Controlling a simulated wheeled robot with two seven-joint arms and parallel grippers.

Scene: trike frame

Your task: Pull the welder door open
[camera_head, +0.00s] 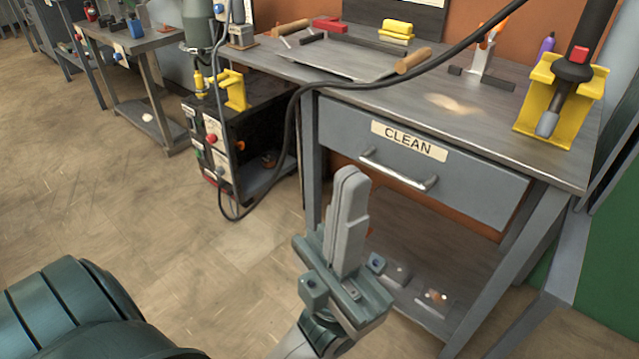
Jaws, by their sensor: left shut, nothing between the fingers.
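The welder (212,150) is a dark box on the floor beside the workbench, left of centre. Its narrow front panel has red and green knobs and pale labels. The side facing the bench looks dark and hollow; I cannot make out a separate door or its handle. My left gripper (350,182) points up in the middle of the view, in front of the bench drawer. Its grey fingers are pressed together with nothing between them. It is apart from the welder, to its right and nearer to me. My right gripper is not in view.
The grey workbench (460,107) has a drawer labelled CLEAN (430,175) with a bar handle (398,170). A black cable (290,120) loops from the bench top down beside the welder. A yellow holder (536,100) stands at the bench's right. Open tiled floor lies left.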

